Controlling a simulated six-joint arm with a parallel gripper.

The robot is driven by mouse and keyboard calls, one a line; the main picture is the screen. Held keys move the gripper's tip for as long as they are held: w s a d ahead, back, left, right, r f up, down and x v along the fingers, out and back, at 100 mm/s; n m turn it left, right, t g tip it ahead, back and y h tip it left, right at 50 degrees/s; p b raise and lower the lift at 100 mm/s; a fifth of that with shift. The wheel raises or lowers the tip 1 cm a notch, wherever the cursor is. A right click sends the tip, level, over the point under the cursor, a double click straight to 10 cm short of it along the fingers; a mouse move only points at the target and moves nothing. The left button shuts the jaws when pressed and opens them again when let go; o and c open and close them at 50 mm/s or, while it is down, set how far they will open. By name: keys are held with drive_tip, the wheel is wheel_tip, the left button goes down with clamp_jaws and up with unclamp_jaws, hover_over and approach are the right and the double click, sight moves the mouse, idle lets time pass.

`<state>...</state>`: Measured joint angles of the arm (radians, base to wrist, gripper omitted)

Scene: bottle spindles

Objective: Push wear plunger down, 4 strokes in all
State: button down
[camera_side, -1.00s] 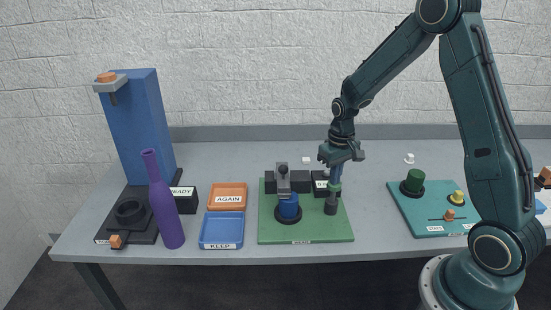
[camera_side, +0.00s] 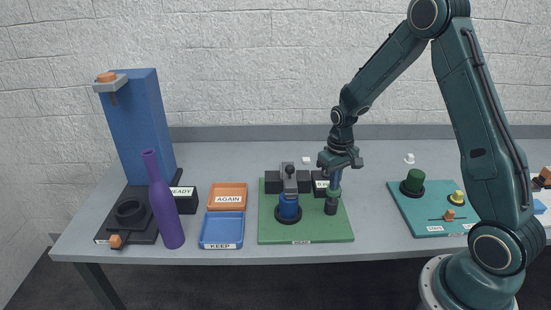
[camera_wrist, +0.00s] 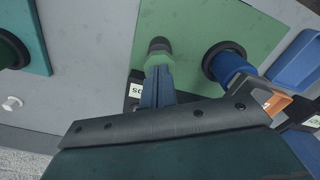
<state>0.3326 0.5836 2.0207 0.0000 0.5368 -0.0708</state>
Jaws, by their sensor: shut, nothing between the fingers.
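My gripper (camera_side: 335,187) is shut and empty, pointing down at the right side of the green board. Its fingers meet a green plunger piece (camera_side: 332,195) above a dark cylinder (camera_side: 331,208). In the wrist view the blue fingers (camera_wrist: 160,75) end at the green piece (camera_wrist: 157,61), with the dark cylinder (camera_wrist: 160,45) beyond it. They appear to touch; the exact contact is hard to tell. To the left, a blue cylinder (camera_side: 289,209) stands in a dark ring with a grey arm (camera_side: 289,181) over it. The green board (camera_side: 268,232) carries both; its front label is too small to read.
A purple bottle (camera_side: 165,210) stands by a blue tower (camera_side: 140,120) at left. An orange AGAIN tray (camera_side: 241,188) and blue KEEP tray (camera_side: 208,242) lie between. A teal board (camera_side: 411,208) with green and yellow knobs is at right. Dark blocks (camera_side: 272,183) stand behind the blue cylinder.

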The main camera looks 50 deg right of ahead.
drive_tip(key=shift+f, duration=0.75)
drive_tip(key=shift+r, duration=0.1)
idle(0.3)
drive_tip(key=shift+r, duration=2.75)
drive_tip(key=shift+f, duration=2.7)
drive_tip(key=shift+r, duration=2.7)
